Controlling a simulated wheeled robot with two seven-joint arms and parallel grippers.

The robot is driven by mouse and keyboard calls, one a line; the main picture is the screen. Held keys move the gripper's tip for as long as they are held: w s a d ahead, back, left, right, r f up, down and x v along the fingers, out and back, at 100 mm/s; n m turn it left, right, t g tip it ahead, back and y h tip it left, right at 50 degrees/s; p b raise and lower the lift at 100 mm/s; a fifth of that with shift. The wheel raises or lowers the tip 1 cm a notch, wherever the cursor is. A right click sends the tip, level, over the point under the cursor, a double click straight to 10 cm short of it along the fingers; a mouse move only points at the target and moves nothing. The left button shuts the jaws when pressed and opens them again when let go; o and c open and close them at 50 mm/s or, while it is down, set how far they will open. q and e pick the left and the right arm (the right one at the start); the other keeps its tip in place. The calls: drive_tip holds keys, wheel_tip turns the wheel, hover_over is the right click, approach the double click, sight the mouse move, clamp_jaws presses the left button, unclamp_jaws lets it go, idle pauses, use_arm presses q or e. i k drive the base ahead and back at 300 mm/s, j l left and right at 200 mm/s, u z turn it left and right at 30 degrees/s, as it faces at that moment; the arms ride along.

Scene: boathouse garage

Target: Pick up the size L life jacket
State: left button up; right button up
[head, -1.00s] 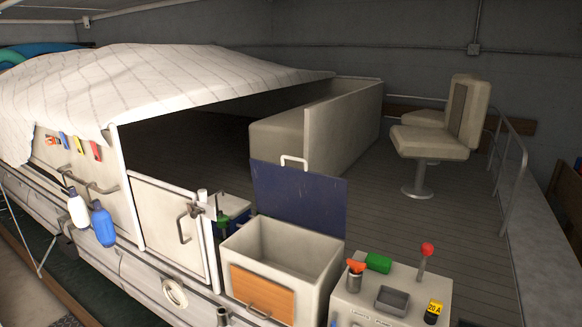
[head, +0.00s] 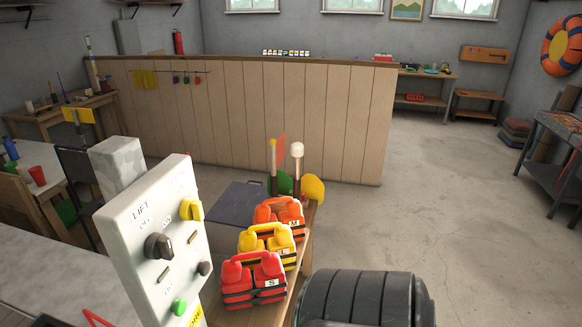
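Three folded life jackets sit in a row on a narrow wooden bench (head: 299,277) in the head view. The middle one is a yellow life jacket (head: 267,244) with dark straps; its small white label seems to read L. Nearer is a red life jacket (head: 253,281) labelled S. Farther back is an orange life jacket (head: 279,218) labelled M. The jackets stand close together, and the red one covers part of the yellow one's front. Neither of my grippers is in view.
A pale lift control box (head: 150,245) with knobs stands close on the left. A black ribbed round object (head: 365,299) is at the bottom, right of the bench. A wooden partition (head: 260,115) stands behind. The concrete floor (head: 455,220) at right is clear.

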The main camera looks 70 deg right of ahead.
sight(283, 244)
drive_tip(key=z, duration=2)
drive_tip(key=i+l+u, duration=0.1)
drive_tip(key=u, duration=0.25)
drive_tip(key=l+u, duration=0.2)
drive_tip(key=u, duration=0.15)
drive_tip(key=i+l+u, duration=0.1)
drive_tip(key=u, duration=0.25)
drive_tip(key=l+u, duration=0.25)
drive_tip(key=l, duration=0.65)
drive_tip(key=l+u, duration=0.2)
drive_tip(key=l, duration=0.7)
drive_tip(key=l+u, duration=0.25)
drive_tip(key=l, duration=0.65)
drive_tip(key=k, duration=0.05)
